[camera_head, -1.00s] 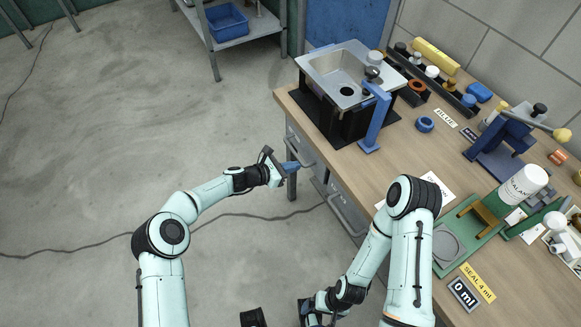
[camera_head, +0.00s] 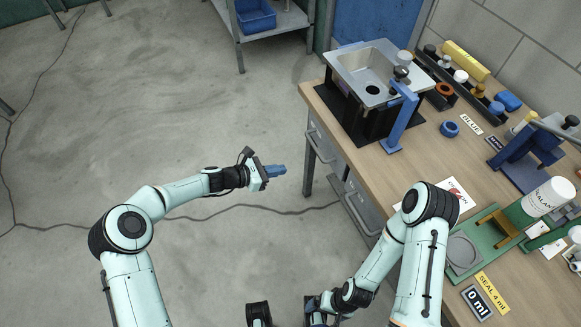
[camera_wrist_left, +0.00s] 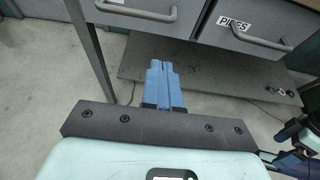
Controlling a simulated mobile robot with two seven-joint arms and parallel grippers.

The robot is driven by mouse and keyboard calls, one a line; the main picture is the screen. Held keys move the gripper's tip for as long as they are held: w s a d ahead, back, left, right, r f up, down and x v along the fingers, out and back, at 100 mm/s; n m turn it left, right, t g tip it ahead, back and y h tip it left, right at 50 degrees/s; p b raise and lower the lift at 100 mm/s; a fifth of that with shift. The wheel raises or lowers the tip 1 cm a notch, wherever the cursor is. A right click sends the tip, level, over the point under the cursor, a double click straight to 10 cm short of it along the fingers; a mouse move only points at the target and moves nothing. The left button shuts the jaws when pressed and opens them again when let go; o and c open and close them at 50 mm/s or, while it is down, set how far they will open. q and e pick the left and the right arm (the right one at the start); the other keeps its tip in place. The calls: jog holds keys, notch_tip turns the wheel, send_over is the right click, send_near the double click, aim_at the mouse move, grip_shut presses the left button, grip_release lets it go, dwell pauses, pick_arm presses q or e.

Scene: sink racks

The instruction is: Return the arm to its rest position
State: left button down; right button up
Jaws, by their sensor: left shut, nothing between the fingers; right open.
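My left gripper (camera_head: 274,171) is out over the bare floor to the left of the workbench (camera_head: 322,103). Its blue fingers are together with nothing between them. In the left wrist view the shut fingers (camera_wrist_left: 164,85) point toward the bench's drawers and stand apart from them. My right arm is bent at the bottom of the head view, beside the bench's front edge. My right gripper (camera_head: 318,318) is at the bottom edge, partly cut off, and its fingers are hard to make out.
Drawers with handles (camera_wrist_left: 262,40) face my left gripper. The bench carries a sink (camera_head: 372,75), a blue stand (camera_head: 397,122), a green tray (camera_head: 487,240) and a white-capped bottle (camera_head: 547,197). A metal shelf (camera_head: 283,18) with a blue bin stands behind.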

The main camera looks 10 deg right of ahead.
pick_arm(q)
jog(key=shift+s+a+r, duration=0.15)
jog(key=shift+a, duration=0.3)
jog(key=s+a+f+m+g+y+p, duration=0.2)
jog(key=s+a+f+m+y, duration=0.15)
jog(key=s+f, duration=0.45)
jog(key=s+a+f+m+g+y+p, duration=0.2)
jog(key=s+a+f+m+y, duration=0.15)
jog(key=s+f, duration=0.55)
jog(key=s+a+r+m+y+p, duration=0.1)
jog(key=s+m, duration=0.4)
jog(key=s, duration=0.5)
jog(key=s+a+r+m+g+y+p, duration=0.1)
jog(key=s+a+r+m+p, duration=0.1)
jog(key=s+a+m, duration=0.3)
jog(key=s, duration=0.4)
jog(key=shift+s+a+r+m+p, duration=0.2)
jog(key=shift+s+m+p, duration=0.1)
jog(key=shift+s+p, duration=0.1)
pick_arm(e)
notch_tip(320, 180, up, 8)
jog(key=w, duration=0.2)
jog(key=shift+w, duration=0.2)
